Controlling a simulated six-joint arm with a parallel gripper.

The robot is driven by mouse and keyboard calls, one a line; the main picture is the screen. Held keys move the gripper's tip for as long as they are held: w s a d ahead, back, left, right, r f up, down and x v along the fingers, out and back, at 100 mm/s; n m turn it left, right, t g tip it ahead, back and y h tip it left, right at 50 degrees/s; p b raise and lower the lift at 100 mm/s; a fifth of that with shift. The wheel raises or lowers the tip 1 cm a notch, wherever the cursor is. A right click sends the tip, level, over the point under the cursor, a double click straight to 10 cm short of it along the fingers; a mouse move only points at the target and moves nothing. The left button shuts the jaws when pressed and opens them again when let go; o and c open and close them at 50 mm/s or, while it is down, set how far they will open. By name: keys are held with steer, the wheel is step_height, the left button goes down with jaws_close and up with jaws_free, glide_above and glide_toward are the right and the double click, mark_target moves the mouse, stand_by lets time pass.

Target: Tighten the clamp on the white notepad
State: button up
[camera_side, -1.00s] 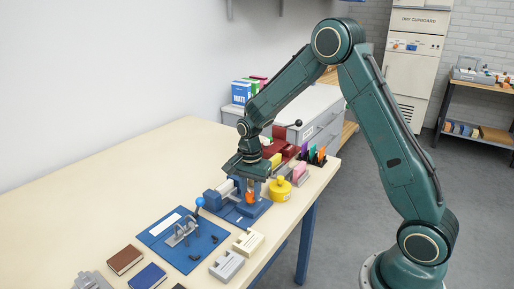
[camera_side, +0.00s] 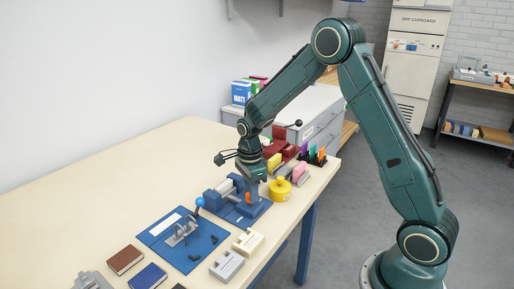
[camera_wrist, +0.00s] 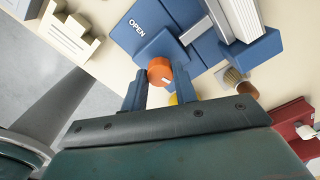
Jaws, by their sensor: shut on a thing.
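The orange clamp knob (camera_wrist: 160,71) sits between the two fingers of my gripper (camera_wrist: 158,80) in the wrist view, and the gripper is shut on it. The knob also shows in the side view (camera_side: 249,197), just below my wrist. The white notepad (camera_wrist: 232,20) lies in the fixture between blue parts. My gripper partly hides the fixture in the side view, so the notepad's contact with the jaws is unclear.
A yellow round pot (camera_side: 281,191) stands close to the right of the fixture. A blue board with a blue-knobbed lever (camera_side: 200,202) lies to the left. Cream (camera_side: 248,242) and grey (camera_side: 227,265) blocks sit near the front table edge. The back left of the table is clear.

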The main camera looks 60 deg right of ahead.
stand_by(0.3)
steer(key=o, duration=1)
steer(key=shift+c, duration=0.2)
steer(key=shift+r, duration=0.1)
step_height(320, 180, up, 14)
steer(key=shift+f, duration=0.2)
